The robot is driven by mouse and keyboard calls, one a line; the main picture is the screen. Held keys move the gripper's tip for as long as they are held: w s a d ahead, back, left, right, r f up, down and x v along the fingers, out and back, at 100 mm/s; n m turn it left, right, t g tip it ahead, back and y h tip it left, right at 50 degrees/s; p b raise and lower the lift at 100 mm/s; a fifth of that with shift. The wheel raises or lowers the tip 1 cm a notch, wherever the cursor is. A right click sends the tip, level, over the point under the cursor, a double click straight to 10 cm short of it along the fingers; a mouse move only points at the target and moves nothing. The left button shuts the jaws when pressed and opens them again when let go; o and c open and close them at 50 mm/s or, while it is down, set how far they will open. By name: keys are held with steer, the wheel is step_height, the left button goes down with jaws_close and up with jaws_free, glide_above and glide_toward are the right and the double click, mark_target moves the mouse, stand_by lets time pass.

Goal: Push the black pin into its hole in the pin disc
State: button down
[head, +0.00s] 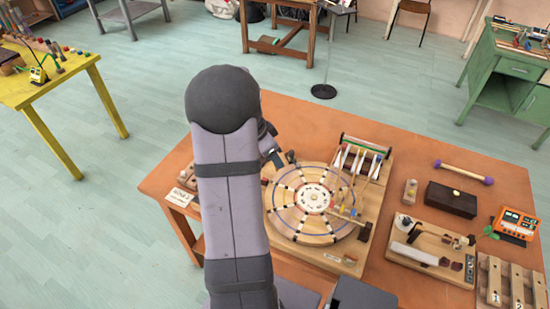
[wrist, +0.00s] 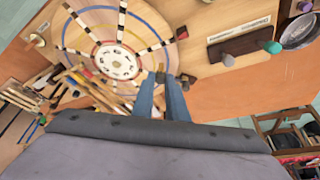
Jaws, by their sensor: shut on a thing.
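The round wooden pin disc (head: 287,221) lies on a wooden base on the orange table. It has coloured rings, a white centre plate and radial rows of black and white pins. In the wrist view the disc (wrist: 78,38) fills the upper left. My gripper (head: 279,158) is at the disc's far left edge in the head view. In the wrist view its blue fingers (wrist: 166,77) are close together by the disc's rim, shut on a small dark piece that looks like the black pin. The piece is mostly hidden between the fingertips, and its hole cannot be made out.
A rack of upright rods and hammers (head: 361,158) stands beside the disc. My arm hides the table's left part.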

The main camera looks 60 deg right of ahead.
steer(key=shift+f+b, duration=0.15)
steer(key=shift+b, duration=0.35)
step_height(320, 180, down, 6)
steer(key=b, duration=0.5)
steer(key=shift+r+b, duration=0.2)
steer(key=shift+b, duration=0.2)
steer(key=shift+f+b, duration=1.55)
steer(key=shift+b, duration=0.35)
stand_by(1.1)
steer(key=c, duration=1.7)
jaws_free()
steer(key=shift+o, duration=0.2)
steer(key=b+v, duration=0.1)
steer(key=v, duration=0.6)
steer(key=shift+r, duration=0.2)
